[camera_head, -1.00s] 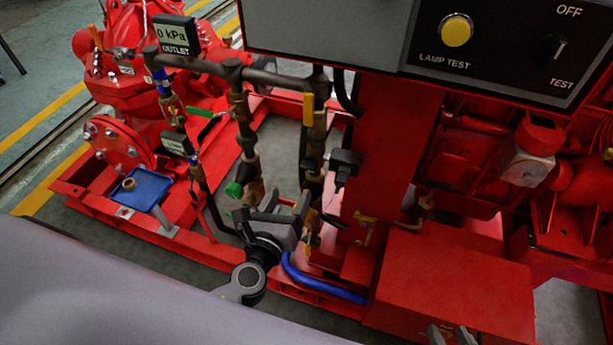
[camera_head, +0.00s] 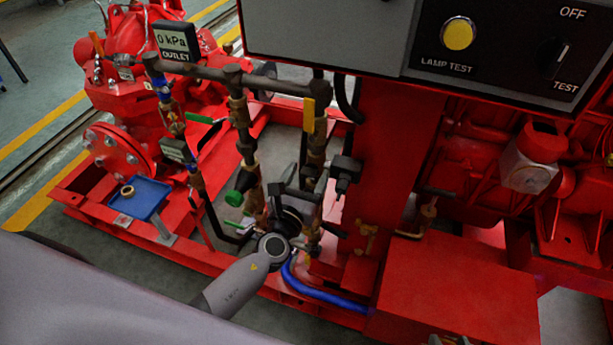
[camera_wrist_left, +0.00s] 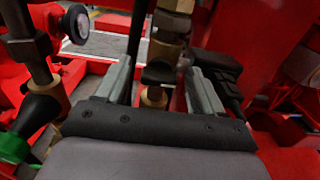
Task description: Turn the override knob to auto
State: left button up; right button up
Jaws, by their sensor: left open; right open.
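A black rotary knob (camera_head: 553,58) is on the dark control panel at the upper right of the head view, between the labels OFF and TEST. No AUTO label or override marking is readable. My left gripper (camera_head: 288,200) is low among the pipes, well below and left of the panel. In the left wrist view its two grey fingers (camera_wrist_left: 158,75) are apart, with a brass fitting (camera_wrist_left: 153,97) seen between them; I cannot tell whether they touch it. Only the tips of my right gripper (camera_head: 449,340) show at the bottom edge.
A yellow LAMP TEST button (camera_head: 458,34) is left of the knob. Vertical pipes with valves (camera_head: 243,125), a black connector (camera_head: 346,173) and a blue hose (camera_head: 325,293) crowd my left gripper. A red box (camera_head: 455,290) stands at the lower right.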

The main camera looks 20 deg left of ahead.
pick_arm(q)
jog(key=c, duration=1.1)
jog(key=shift+o, duration=0.2)
